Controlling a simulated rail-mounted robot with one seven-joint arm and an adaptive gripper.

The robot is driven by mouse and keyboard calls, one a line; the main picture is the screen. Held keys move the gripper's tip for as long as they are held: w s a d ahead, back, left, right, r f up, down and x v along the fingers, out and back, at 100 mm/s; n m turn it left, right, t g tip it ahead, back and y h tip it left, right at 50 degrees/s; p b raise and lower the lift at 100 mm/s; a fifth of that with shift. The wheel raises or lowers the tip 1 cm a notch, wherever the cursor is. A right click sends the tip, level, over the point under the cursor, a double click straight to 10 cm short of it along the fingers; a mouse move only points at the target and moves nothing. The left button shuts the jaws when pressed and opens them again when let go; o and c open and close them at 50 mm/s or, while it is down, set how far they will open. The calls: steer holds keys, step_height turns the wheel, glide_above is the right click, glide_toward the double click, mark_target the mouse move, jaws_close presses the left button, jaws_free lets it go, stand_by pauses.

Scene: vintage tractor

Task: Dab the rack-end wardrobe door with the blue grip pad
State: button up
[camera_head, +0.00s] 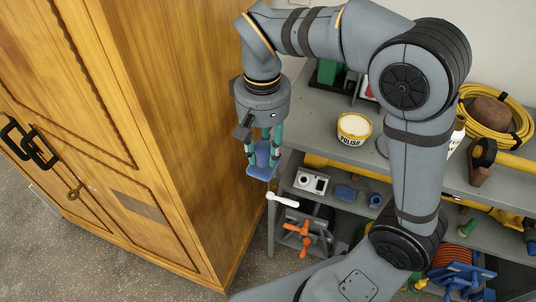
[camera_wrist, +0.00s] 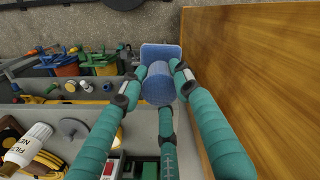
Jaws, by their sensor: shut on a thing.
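The blue grip pad (camera_head: 262,161) is in my gripper (camera_head: 264,140), between the wardrobe's side panel and the shelf rack. In the wrist view my gripper's teal fingers (camera_wrist: 155,94) are shut around the round handle of the pad (camera_wrist: 161,52), its flat plate facing away. The wooden wardrobe stands at the left of the head view. Its rack-end door (camera_head: 100,130) is on the front face, with black handles (camera_head: 30,148) at its left edge. The pad is apart from this door, around the corner from it. The wrist view shows the plain wooden side panel (camera_wrist: 260,70) close at right.
A grey shelf rack (camera_head: 330,150) stands right of the wardrobe, holding a yellow polish tin (camera_head: 354,128), a coiled yellow hose (camera_head: 500,115) and several tools. An orange-handled vise (camera_head: 301,238) is below. Speckled floor lies clear before the wardrobe.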

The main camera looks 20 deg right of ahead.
steer(key=w+d+r+m+p, duration=0.15)
steer(key=w+d+m, duration=0.35)
steer(key=d, duration=0.6)
steer(key=w+d+r+m+p, duration=0.1)
steer(key=w+d+m+p, duration=0.3)
steer(key=d, duration=0.7)
steer(key=d+m, duration=0.9)
step_height(320, 180, down, 7)
steer(key=b, duration=0.5)
steer(key=shift+s+d+r+b, duration=0.15)
steer(key=shift+r+b, duration=0.05)
steer(key=shift+b, duration=0.2)
steer(key=shift+s+f+b, duration=0.2)
steer(key=shift+f+b, duration=0.4)
steer(key=shift+b, duration=0.05)
stand_by(1.9)
